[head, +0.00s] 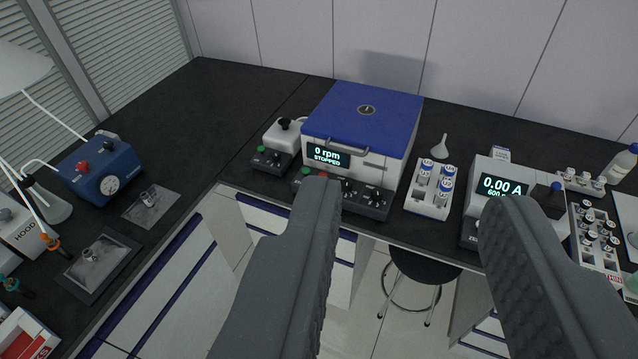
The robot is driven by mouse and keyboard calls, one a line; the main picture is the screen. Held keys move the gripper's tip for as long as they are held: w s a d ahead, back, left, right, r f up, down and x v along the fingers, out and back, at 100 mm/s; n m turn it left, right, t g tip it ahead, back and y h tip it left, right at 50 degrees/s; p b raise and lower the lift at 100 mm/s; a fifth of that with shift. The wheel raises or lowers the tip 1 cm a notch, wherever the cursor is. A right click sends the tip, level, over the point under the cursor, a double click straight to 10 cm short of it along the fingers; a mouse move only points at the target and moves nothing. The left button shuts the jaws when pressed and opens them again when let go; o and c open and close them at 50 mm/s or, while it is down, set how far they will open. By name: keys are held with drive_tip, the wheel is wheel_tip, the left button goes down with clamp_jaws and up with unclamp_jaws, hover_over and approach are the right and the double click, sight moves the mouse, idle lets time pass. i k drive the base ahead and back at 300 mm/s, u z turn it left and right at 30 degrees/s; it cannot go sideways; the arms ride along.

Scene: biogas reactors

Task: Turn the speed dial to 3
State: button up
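The centrifuge (365,105) is a white box with a blue lid, standing on the black bench at the middle. Its display (328,155) reads 0 rpm, STOPPED. A dark control panel (358,207) runs along its front, with a dark knob (373,197) at the right part. Further controls are left of it, partly hidden by my left finger. I cannot read the marks, so which knob is the speed dial and its setting are unclear. My gripper (416,195) is open and empty, its fingers wide apart and large in the foreground. The knob shows between the fingers.
A small white device with a green button (270,155) stands left of the centrifuge. A vial rack (432,190) and a meter reading 0.00 A (503,187) stand to its right. A blue pump with a gauge (100,170) is at left. A stool (425,268) stands below the bench.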

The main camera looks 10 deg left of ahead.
sight(347, 185)
drive_tip(key=u, duration=0.15)
drive_tip(key=i, duration=1)
drive_tip(key=z, duration=0.05)
